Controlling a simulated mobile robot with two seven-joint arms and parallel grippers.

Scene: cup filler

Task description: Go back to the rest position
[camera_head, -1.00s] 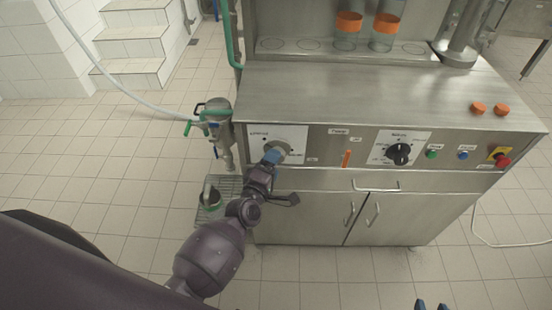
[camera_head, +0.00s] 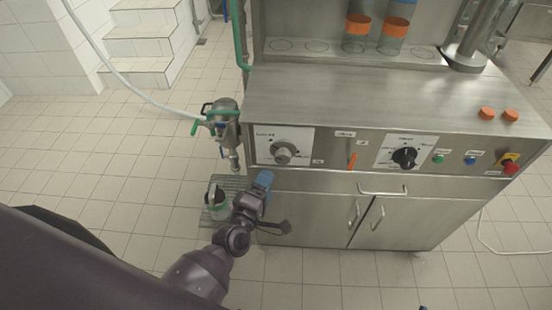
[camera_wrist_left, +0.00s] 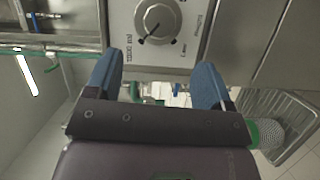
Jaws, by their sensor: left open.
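My left gripper (camera_head: 265,180) is in front of the steel machine, a little below and left of the grey dial (camera_head: 283,153). Its blue fingers stand apart with nothing between them, as the left wrist view (camera_wrist_left: 160,82) shows. The grey dial is in full view there too (camera_wrist_left: 158,20), just beyond the fingers and apart from them. My right gripper cannot be made out; only a small dark tip shows at the bottom edge of the head view.
The steel machine (camera_head: 330,95) carries a black knob (camera_head: 404,157), buttons and a red emergency stop (camera_head: 510,168). A filling nozzle (camera_head: 225,125) hangs left of it, above a green-and-white cup (camera_head: 215,198) on a grate (camera_head: 232,183). Tiled floor is free at left.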

